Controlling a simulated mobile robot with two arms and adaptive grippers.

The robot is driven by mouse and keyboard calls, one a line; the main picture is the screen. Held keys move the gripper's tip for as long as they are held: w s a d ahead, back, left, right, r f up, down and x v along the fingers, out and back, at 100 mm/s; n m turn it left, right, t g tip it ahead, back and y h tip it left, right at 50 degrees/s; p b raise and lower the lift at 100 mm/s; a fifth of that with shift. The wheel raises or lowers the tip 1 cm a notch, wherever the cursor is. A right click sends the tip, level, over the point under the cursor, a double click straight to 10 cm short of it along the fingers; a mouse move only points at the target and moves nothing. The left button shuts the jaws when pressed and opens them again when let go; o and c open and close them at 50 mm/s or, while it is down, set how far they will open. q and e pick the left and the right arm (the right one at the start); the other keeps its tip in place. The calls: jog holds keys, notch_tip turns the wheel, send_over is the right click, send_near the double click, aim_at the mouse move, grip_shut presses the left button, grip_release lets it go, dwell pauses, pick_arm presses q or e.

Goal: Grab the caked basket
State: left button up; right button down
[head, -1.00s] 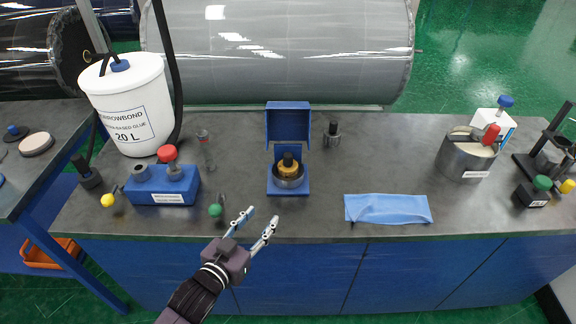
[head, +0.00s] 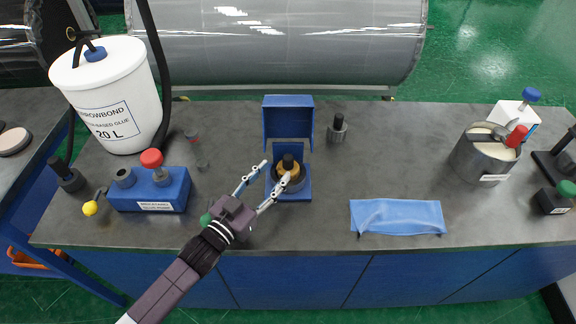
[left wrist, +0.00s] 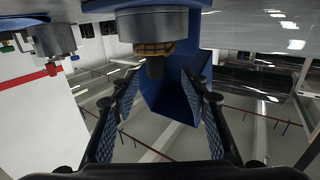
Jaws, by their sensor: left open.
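The caked basket looks to be the golden-brown piece with a black knob (head: 288,162), seated in a round metal cup (head: 292,185) in a blue open-lidded stand (head: 288,115). My left gripper (head: 275,171) is open. Its fingers reach in from the lower left, with the tips close beside the cup and knob. The left wrist view, which looks upside down, shows the brown basket (left wrist: 152,49) and its black knob between and beyond the open fingers (left wrist: 160,80). I cannot tell whether a finger touches it. My right gripper is out of view.
A blue block with a red knob (head: 150,190) and a white glue bucket (head: 112,100) stand left. A small metal weight (head: 338,130) is right of the stand. A blue cloth (head: 397,216) lies right, and a metal pot (head: 484,160) stands farther right. The counter between is clear.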

aim_at(285, 163)
pick_arm(q)
jog(key=shift+x, duration=0.9)
jog(key=x, duration=0.1)
jog(key=p+x, duration=0.2)
jog(key=x, duration=0.1)
jog(key=shift+s+d+r, duration=0.1)
jog(key=shift+d+r, duration=0.2)
jog(key=shift+d, duration=0.05)
jog(key=shift+w+d+f, duration=0.1)
jog(key=shift+w+d, duration=0.15)
jog(key=shift+w, duration=0.1)
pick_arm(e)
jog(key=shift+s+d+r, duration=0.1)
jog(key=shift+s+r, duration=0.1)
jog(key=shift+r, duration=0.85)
pick_arm(q)
jog(key=shift+c, duration=0.6)
grip_shut()
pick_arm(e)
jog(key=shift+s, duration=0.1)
